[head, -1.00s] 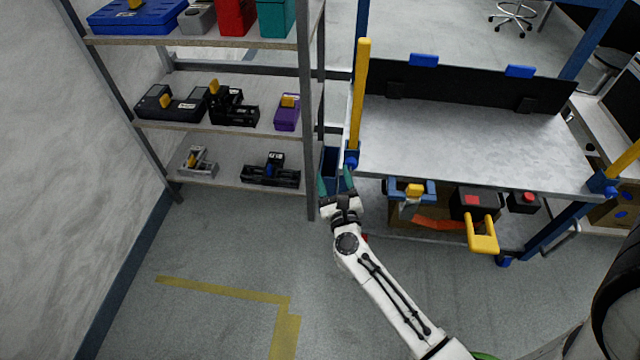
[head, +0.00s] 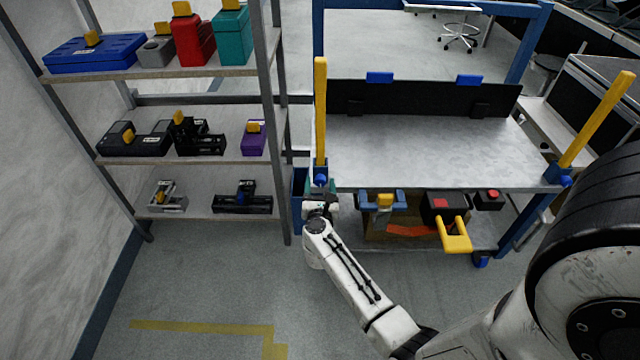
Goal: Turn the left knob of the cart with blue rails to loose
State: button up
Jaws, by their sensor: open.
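The cart (head: 430,150) has a grey top, blue posts and blue rails, and stands right of centre. Its left knob (head: 320,180) is small and blue, at the foot of an upright yellow handle (head: 320,110). The right knob (head: 566,181) sits below a yellow handle (head: 597,118) that leans right. My gripper (head: 320,187) is open, with teal fingers just below and around the left knob's place in the picture. I cannot tell whether they touch it. The wrist hides part of the fingers, and the knob's setting is too small to read.
A shelf rack (head: 165,150) with boxes and tools stands close on the left. Below the cart top are a blue-grey tool (head: 365,203) and a black box with a yellow handle (head: 455,235). A blue bin (head: 298,200) is beside the gripper. The front floor is clear.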

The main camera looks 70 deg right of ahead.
jog(key=shift+w+d, duration=0.25)
jog(key=shift+d, duration=0.45)
jog(key=shift+c, duration=0.3)
jog(key=c, duration=1)
